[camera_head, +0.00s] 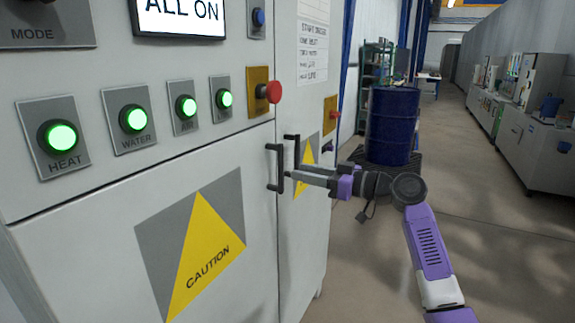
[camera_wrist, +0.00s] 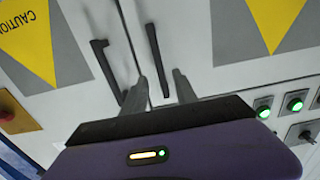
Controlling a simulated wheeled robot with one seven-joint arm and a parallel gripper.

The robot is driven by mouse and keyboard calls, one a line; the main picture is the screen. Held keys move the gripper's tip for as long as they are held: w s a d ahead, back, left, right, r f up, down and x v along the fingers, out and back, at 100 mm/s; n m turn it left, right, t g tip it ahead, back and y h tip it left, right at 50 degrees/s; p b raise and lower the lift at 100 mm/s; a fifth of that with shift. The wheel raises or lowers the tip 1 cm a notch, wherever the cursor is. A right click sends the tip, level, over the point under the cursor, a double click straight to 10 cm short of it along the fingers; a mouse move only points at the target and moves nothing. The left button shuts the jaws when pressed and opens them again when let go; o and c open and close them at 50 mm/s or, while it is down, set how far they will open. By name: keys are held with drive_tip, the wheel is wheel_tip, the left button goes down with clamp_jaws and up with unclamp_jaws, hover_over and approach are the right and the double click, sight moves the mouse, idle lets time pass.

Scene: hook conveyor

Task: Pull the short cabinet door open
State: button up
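The near grey cabinet door (camera_head: 120,255) bears a yellow caution triangle and sits below a panel of green buttons. It looks shut. Its black vertical handle (camera_head: 275,167) is at its right edge, and it also shows in the wrist view (camera_wrist: 156,55). My gripper (camera_head: 289,174) is level with this handle, just to its right in the head view. In the wrist view its two fingers (camera_wrist: 160,82) are apart, with the handle showing between them. I cannot tell whether they touch it. A second black handle (camera_wrist: 105,68) is outside the fingers, on the neighbouring door.
The neighbouring door has its own caution sign (camera_head: 306,165) and handle close by. A red button (camera_head: 270,91) sticks out above the handles. A blue barrel (camera_head: 392,128) stands behind on a dark pallet. The floor at the right is clear.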

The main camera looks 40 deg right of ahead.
sight(283, 168)
drive_tip(key=p+x, duration=0.1)
drive_tip(key=x, duration=0.6)
drive_tip(key=shift+w+a+f, duration=0.1)
drive_tip(key=shift+w, duration=0.15)
drive_tip(key=shift+c, duration=0.4)
clamp_jaws()
idle(0.8)
